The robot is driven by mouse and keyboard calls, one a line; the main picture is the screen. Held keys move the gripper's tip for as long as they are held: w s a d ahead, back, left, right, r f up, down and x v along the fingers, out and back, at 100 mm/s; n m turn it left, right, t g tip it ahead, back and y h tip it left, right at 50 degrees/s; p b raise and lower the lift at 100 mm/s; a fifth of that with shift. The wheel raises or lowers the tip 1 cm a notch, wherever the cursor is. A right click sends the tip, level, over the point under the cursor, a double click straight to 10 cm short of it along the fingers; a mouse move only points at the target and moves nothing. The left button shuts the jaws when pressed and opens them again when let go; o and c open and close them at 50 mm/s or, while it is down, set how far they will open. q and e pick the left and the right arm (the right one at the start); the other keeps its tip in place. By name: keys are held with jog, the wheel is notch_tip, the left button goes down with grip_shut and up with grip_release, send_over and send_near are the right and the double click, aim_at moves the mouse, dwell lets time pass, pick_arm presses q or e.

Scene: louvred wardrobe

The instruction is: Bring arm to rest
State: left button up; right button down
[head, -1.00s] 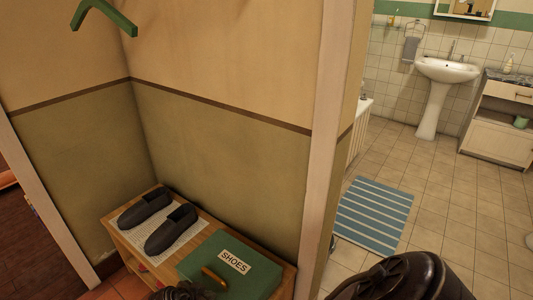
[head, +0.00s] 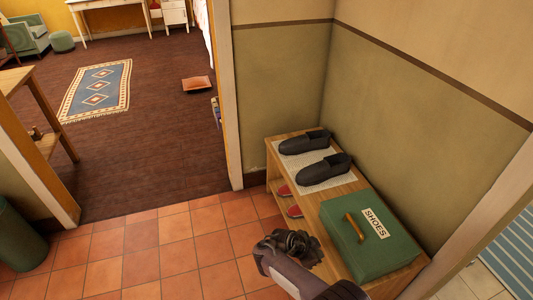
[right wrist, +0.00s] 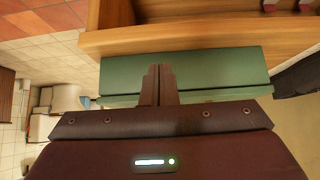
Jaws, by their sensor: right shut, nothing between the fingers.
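My right gripper (head: 290,244) is in the lower middle of the head view, in front of the low wooden shoe shelf. In the right wrist view its two fingers (right wrist: 158,72) are together with nothing between them. Behind the fingers there shows the green shoe box (right wrist: 200,70). In the head view this green box (head: 385,250), with a SHOES label and a tan handle, sits closed on the shelf. My left gripper is not in either view.
The wooden shelf (head: 316,212) bears two dark shoes (head: 305,142) on a pale mat, with red shoes (head: 293,211) below. A doorway at left opens to a room with a rug (head: 97,88). A green bin (head: 18,240) stands far left. The tiled floor (head: 160,235) is clear.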

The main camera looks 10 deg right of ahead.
jog(key=s+f+n+t+y+p, duration=0.1)
jog(key=s+f+n+y+p, duration=0.25)
jog(key=s+f+n, duration=1.05)
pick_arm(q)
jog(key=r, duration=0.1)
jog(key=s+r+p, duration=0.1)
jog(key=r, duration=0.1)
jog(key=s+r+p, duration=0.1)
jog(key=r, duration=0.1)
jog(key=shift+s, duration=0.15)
pick_arm(e)
jog(key=s+a+f+n+y, duration=0.2)
jog(key=s, duration=1)
jog(key=s+a+f+n+y, duration=0.2)
jog(key=s+a+f+n, duration=0.1)
jog(key=s, duration=1)
jog(key=shift+s+a+n+g+y, duration=0.2)
jog(key=shift+s+n+g+y, duration=0.1)
jog(key=shift+y, duration=0.05)
